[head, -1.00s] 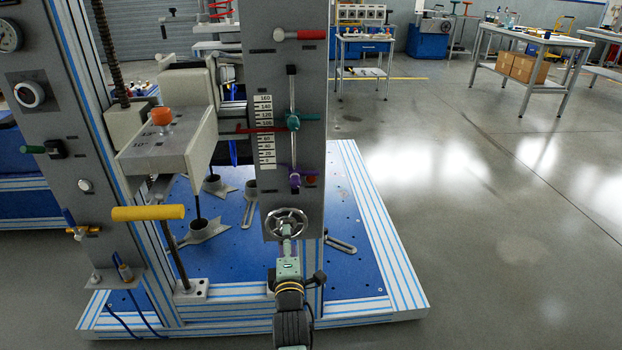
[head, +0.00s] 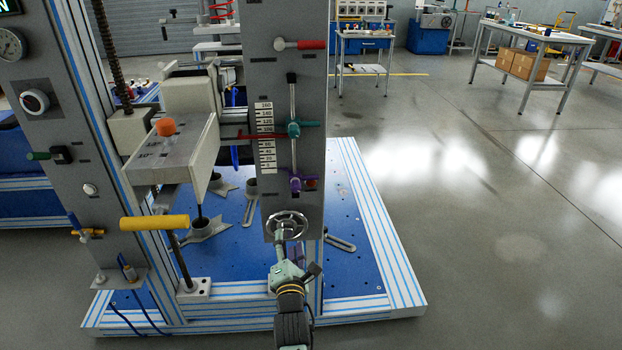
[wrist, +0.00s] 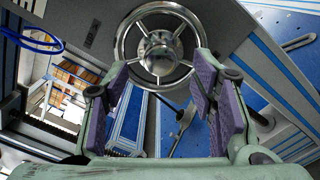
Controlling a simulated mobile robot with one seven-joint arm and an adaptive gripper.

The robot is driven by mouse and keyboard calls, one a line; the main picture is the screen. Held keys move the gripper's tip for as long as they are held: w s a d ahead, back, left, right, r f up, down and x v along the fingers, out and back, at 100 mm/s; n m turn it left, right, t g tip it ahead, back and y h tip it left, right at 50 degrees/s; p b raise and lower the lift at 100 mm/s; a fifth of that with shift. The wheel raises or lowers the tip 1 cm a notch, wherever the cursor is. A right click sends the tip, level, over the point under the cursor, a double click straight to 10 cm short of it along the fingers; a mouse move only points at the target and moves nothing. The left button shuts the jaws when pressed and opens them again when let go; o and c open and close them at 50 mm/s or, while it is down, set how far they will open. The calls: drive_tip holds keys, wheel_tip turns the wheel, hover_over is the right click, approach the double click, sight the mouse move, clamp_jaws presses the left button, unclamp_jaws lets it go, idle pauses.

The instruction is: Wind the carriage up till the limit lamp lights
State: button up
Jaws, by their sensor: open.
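The steel handwheel (head: 287,226) is low on the grey front column; the wrist view shows its rim, spokes and domed hub (wrist: 160,50) up close. My gripper (head: 282,252) is just below it. In the wrist view its purple-padded fingers (wrist: 160,80) are spread wide near the wheel's lower rim, with nothing gripped; I cannot tell whether they touch it. The grey carriage (head: 172,152) with an orange knob sits left of the column. I cannot identify a lit limit lamp.
A yellow-handled lever (head: 155,222) stands front left. A rod with teal and purple clamps (head: 294,130) is on the column above the wheel. The blue base plate (head: 350,265) holds loose metal fittings. The floor to the right (head: 480,230) is clear.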

sight(287, 232)
drive_tip(key=n+p, duration=0.2)
drive_tip(key=shift+r+n, duration=0.2)
drive_tip(key=shift+n, duration=0.2)
drive_tip(key=shift+f+n+p, duration=0.25)
drive_tip(key=shift+n+p, duration=0.1)
drive_tip(key=shift+n, duration=0.05)
drive_tip(key=shift+w+p, duration=0.4)
drive_tip(key=shift+w, duration=1.6)
drive_tip(key=shift+w+r, duration=0.25)
drive_tip(key=shift+w, duration=0.3)
drive_tip(key=shift+w+f, duration=0.1)
drive_tip(key=shift+w, duration=0.15)
